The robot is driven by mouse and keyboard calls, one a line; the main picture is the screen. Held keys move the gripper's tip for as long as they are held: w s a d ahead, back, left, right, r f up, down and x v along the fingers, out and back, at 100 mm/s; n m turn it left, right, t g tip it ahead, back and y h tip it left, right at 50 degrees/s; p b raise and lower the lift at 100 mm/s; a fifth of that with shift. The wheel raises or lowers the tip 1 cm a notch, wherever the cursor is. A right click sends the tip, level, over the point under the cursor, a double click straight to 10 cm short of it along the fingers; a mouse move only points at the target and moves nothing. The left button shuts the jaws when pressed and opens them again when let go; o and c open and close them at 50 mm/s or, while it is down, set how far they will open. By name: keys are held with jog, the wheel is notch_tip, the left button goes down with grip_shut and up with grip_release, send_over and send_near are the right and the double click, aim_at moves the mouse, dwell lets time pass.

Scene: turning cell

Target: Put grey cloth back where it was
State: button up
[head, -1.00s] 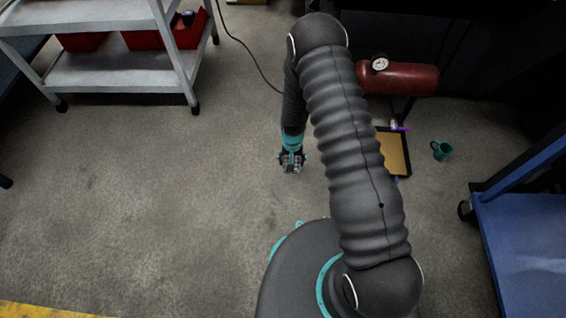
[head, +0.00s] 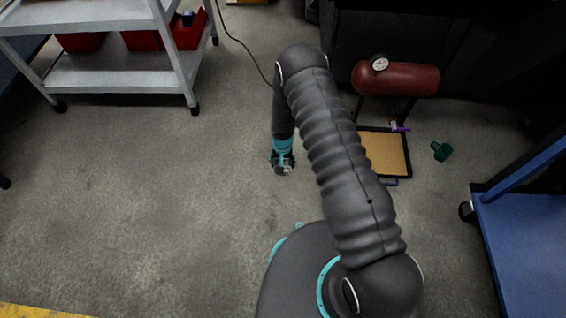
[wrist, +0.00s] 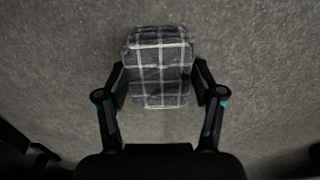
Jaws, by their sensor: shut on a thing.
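The grey cloth (wrist: 160,65) is a folded, dark grey checked bundle with pale lines. In the wrist view my gripper (wrist: 159,82) is shut on it, with one finger at each side. Bare floor shows behind it. In the head view my gripper (head: 282,169) hangs at the end of my arm, left of the shallow tray. The cloth is only a small pale patch there, and its height above the floor is hard to tell.
A red tank (head: 397,79) stands behind. A blue cart (head: 525,225) is right, a grey shelf cart (head: 110,72) left. The left floor is clear.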

jog(key=shift+f, duration=0.15)
jog(key=o, duration=1.1)
notch_tip(320, 180, up, 12)
jog(key=p, duration=0.1)
jog(key=shift+r, duration=0.25)
